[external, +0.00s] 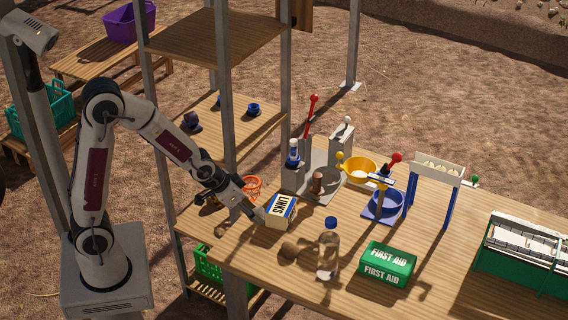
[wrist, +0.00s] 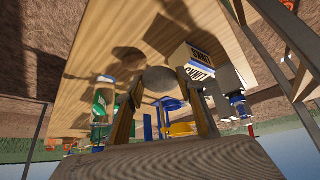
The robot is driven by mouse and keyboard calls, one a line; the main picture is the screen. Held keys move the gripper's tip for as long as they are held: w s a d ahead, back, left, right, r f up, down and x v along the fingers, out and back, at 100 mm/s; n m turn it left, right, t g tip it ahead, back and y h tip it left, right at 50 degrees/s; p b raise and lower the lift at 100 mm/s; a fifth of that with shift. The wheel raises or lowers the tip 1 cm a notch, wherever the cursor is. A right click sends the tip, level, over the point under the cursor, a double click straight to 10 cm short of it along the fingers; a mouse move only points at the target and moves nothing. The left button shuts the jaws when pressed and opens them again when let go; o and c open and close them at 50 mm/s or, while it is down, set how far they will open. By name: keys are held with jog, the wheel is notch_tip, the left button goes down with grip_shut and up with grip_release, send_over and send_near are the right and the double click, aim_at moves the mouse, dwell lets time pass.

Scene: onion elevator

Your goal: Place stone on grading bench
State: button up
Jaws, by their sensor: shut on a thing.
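My gripper (external: 255,211) reaches in over the near left part of the wooden bench (external: 455,245) in the external view. In the wrist view my gripper (wrist: 161,88) has its two fingers closed on a rounded grey stone (wrist: 157,78). The stone appears to be held above the bench top, with dark shadows on the wood. In the external view the stone is small and partly hidden at the fingertips, close beside the LINKS box (external: 281,211). Whether the gripper touches that box I cannot tell.
A clear bottle (external: 328,250) and a green first aid box (external: 387,264) stand to the right of my gripper. Behind are a yellow bowl (external: 360,170), a blue bowl (external: 385,206) and lever stands. A shelf post (external: 222,80) rises close to my arm.

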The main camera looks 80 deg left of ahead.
jog(key=w+d+f+m, duration=0.2)
jog(key=w+d, duration=0.4)
jog(key=w+a+h, duration=0.1)
jog(key=w, duration=1.7)
jog(key=shift+r, duration=0.2)
jog(key=shift+a, duration=0.1)
jog(key=shift+f, duration=3.15)
jog(key=shift+f, duration=1.85)
jog(key=shift+f, duration=0.15)
